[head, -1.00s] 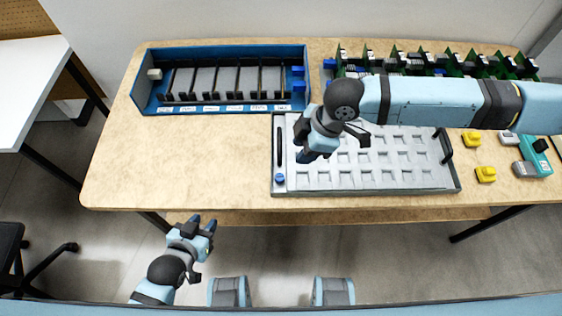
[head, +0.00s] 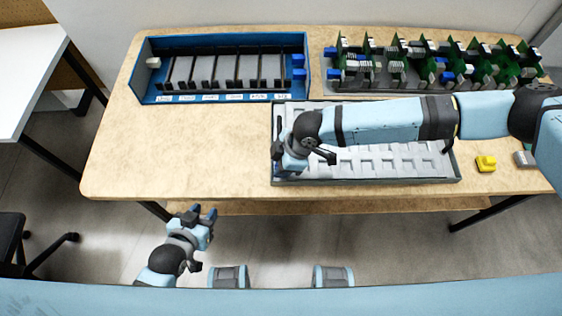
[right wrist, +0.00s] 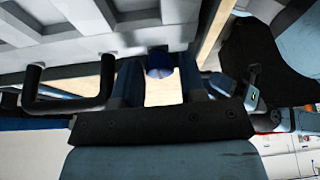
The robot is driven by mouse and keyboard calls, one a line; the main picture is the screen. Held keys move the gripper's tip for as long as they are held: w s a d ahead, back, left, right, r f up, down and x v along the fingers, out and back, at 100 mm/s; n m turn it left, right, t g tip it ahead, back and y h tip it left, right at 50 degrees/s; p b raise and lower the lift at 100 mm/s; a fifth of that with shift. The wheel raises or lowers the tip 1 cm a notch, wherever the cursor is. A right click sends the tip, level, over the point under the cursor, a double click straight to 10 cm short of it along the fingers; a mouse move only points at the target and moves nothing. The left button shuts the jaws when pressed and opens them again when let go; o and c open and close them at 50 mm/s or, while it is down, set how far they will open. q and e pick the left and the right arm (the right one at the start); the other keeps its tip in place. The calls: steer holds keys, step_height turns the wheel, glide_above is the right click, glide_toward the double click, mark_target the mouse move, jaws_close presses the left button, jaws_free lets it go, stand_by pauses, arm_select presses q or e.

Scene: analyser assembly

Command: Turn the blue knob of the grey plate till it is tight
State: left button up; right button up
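The grey plate (head: 400,165) with rows of recesses lies on the table near its front edge. Its blue knob (right wrist: 159,64) shows in the right wrist view between the two fingers of my right gripper (right wrist: 160,80). The fingers are apart, with a narrow gap beside the knob on the right; I cannot tell whether the left finger touches it. In the head view my right gripper (head: 281,167) is over the plate's front left corner and hides the knob. My left gripper (head: 200,216) is open and empty, off the table's front edge.
A blue rack (head: 147,95) with upright dividers stands at the back left. A row of green circuit boards (head: 410,65) stands at the back right. A yellow piece (head: 486,163) lies right of the plate. The table's left part is clear.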

steer(key=c, duration=0.7)
steer(key=shift+o, duration=0.2)
steer(key=shift+s+r+m+p, duration=0.1)
steer(key=shift+r+m+p, duration=0.15)
steer(key=shift+p, duration=0.55)
steer(key=shift+f+m, duration=0.15)
steer(key=shift+m, duration=0.2)
steer(key=o, duration=0.7)
steer(key=shift+c, duration=0.2)
